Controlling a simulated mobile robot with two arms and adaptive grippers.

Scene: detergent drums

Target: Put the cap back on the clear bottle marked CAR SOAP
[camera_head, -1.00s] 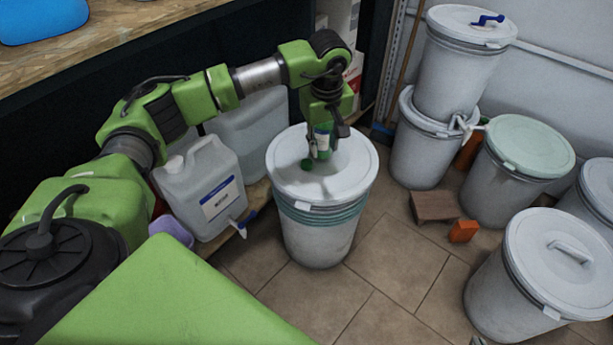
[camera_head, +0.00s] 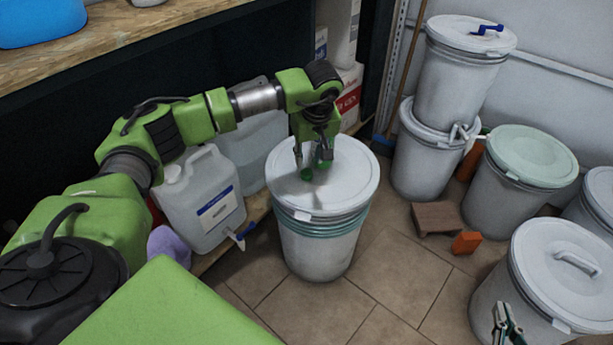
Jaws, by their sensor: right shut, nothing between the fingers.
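My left gripper (camera_head: 313,160) is just over the white lid of the middle drum. Its two fingers look spread, with no held thing visible between them. A small round green piece (camera_head: 306,174), which looks like a cap, is on the lid by the left fingertip. A second green patch (camera_head: 325,164) shows by the other finger, partly hidden; I cannot tell what it is. No label reading CAR SOAP is legible. A clear jug (camera_head: 208,205) with a blue-and-white label, too small to read, stands left of the drum. My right gripper (camera_head: 507,325) is shut and empty at the bottom right.
The middle drum (camera_head: 320,255) stands on the tiled floor (camera_head: 375,290). More lidded drums (camera_head: 415,160) crowd the right side. A brown block (camera_head: 437,218) and an orange block (camera_head: 466,243) lie between them. A wooden shelf (camera_head: 120,35) is at upper left.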

